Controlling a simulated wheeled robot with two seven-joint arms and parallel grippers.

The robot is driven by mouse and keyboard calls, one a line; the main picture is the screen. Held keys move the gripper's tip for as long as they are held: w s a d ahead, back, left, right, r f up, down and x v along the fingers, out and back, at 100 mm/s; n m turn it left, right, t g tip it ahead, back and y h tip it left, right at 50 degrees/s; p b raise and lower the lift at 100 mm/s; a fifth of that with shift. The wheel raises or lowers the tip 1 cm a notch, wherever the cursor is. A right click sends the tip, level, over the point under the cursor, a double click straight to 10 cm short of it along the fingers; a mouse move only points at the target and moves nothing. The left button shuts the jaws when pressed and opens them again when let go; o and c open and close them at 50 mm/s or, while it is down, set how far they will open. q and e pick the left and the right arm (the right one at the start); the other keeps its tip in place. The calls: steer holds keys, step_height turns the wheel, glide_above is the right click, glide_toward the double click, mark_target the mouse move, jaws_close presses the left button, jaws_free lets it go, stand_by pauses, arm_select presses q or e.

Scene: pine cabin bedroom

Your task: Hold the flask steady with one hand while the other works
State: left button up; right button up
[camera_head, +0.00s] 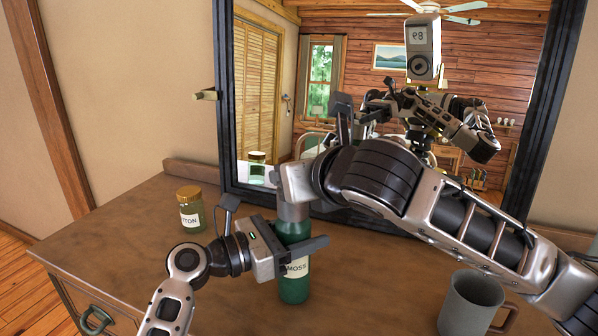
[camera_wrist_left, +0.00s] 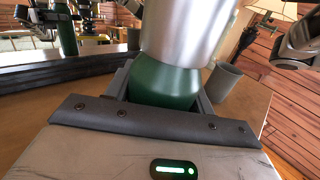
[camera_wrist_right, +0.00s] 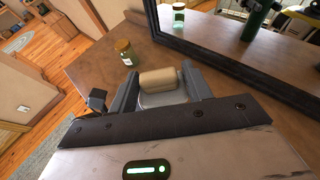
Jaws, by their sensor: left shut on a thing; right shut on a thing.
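The green flask (camera_head: 295,288), labelled MOSS, stands upright on the dresser top in front of the mirror. Its green body and wide silver upper part (camera_wrist_left: 188,28) fill the middle of the left wrist view. My left gripper (camera_head: 298,245) is shut around the green body, just below the silver part. My right gripper (camera_head: 294,190) is above the flask; its fingertips are hidden in the head view. In the right wrist view its fingers are shut on a beige cylindrical piece (camera_wrist_right: 158,78) over the silver top. Whether that piece is seated or loose, I cannot tell.
A small jar (camera_head: 191,211) with a gold lid stands left of the flask. A grey mug (camera_head: 470,303) stands at the front right, below my right arm. The dark-framed mirror (camera_head: 226,120) rises close behind. The dresser top (camera_head: 110,230) is bare at the left.

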steer(key=shift+s+a, duration=0.45)
steer(key=shift+a, duration=0.2)
steer(key=shift+s+a, duration=0.45)
steer(key=shift+a, duration=0.15)
step_height(320, 180, up, 8)
